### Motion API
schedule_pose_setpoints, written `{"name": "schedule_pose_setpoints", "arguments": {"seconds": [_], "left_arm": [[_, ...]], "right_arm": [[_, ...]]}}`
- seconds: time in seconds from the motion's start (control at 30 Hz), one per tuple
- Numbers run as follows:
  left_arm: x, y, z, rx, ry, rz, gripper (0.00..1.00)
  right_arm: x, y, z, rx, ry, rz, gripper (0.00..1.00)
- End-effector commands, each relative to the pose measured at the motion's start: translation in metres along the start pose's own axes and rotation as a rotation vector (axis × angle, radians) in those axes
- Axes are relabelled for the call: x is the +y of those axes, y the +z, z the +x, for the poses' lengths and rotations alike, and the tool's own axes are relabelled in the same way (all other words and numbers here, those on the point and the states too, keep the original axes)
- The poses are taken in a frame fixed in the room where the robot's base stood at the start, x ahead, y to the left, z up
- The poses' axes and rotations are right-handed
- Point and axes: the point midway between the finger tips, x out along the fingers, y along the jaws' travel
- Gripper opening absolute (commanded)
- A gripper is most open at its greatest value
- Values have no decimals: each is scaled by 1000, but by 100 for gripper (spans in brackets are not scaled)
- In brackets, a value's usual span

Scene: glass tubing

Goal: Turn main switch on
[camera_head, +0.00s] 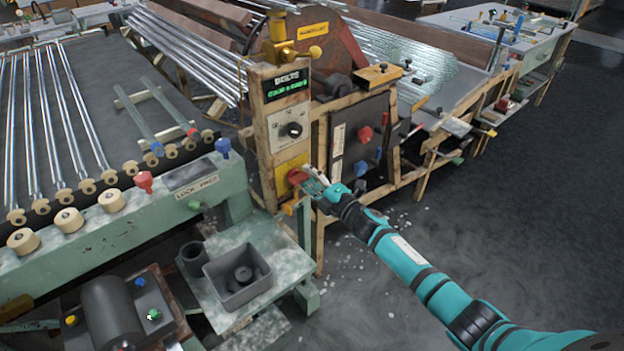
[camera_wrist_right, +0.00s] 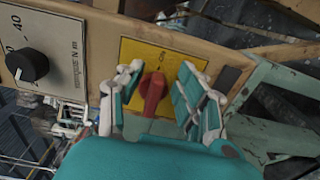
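The main switch is a red rotary knob (camera_head: 297,176) on a yellow plate (camera_head: 283,184), low on the wooden control post. In the right wrist view the red knob (camera_wrist_right: 153,92) stands in front of the yellow plate (camera_wrist_right: 129,47), its handle roughly upright in the picture. My right gripper (camera_head: 314,183) is at the knob, coming from the right. In the wrist view its fingers (camera_wrist_right: 162,78) are spread on both sides of the knob, with gaps visible between them and it. The gripper is open. My left gripper is not in view.
Above the switch are a black dial (camera_head: 293,130) and a green-lit display (camera_head: 287,87). The dial also shows in the wrist view (camera_wrist_right: 27,64). A green bench (camera_head: 125,226) stands left. Floor at right is clear.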

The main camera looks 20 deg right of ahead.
Motion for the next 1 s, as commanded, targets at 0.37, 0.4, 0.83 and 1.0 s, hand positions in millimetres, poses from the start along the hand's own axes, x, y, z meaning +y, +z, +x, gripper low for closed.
{"name": "schedule_pose_setpoints", "arguments": {"seconds": [0.37, 0.4, 0.83, 1.0], "left_arm": [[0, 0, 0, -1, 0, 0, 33], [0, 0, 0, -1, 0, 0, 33], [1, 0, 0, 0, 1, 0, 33], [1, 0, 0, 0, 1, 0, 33]], "right_arm": [[-2, 0, -55, 1, -4, -2, 37], [-2, 0, -64, 0, -4, -1, 37], [0, 0, -119, 0, -1, 1, 37], [0, 0, -120, 0, -1, 1, 37]]}}
